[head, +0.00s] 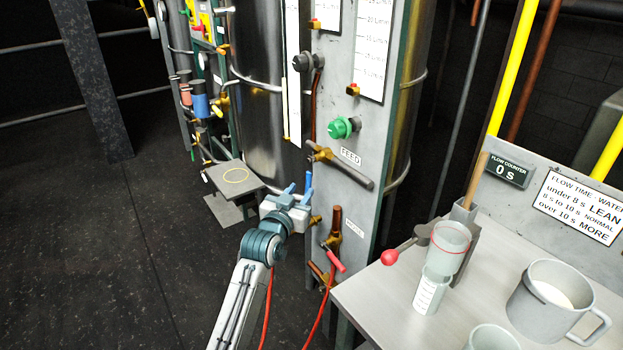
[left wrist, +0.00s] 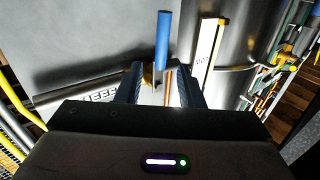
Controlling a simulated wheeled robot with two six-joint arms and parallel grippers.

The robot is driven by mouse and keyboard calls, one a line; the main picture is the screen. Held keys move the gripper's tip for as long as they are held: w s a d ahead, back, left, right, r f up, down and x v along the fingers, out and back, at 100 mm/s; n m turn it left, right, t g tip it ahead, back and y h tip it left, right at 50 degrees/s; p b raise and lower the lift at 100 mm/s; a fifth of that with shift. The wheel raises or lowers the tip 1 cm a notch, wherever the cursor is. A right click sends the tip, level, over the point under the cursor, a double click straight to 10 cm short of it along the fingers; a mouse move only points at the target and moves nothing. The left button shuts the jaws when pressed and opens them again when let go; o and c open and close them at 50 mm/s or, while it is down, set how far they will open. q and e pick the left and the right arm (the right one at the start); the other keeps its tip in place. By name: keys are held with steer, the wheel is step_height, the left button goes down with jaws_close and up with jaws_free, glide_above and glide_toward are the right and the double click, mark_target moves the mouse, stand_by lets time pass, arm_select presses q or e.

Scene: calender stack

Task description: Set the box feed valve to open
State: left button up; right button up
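The feed valve (head: 318,152) is a brass body on the grey panel, beside the FEED label (head: 350,157) and a grey pipe. Its blue lever (head: 308,180) hangs down from the brass body. My left gripper (head: 298,194) is just below and left of the valve, with its fingers near the lever. In the left wrist view, the blue lever (left wrist: 163,40) shows just past and between the two fingertips (left wrist: 160,80). The fingers are apart, with gaps on both sides of the lever. Contact cannot be told. My right gripper is not in view.
A brass valve with a red handle (head: 335,260) sits lower on the panel, and a green knob (head: 340,127) sits above. At right, a table (head: 375,300) holds a mug (head: 548,300), cups and a red-ball lever (head: 390,257). A small plate stand (head: 225,185) is left of my gripper.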

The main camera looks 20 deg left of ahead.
mark_target(308, 182)
arm_select(q)
steer(key=w, duration=0.6)
steer(key=shift+d, duration=0.15)
steer(key=shift+w+f, duration=0.1)
steer(key=shift+w, duration=0.45)
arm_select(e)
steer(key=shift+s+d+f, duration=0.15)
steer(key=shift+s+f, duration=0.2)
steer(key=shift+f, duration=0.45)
arm_select(q)
jaws_close()
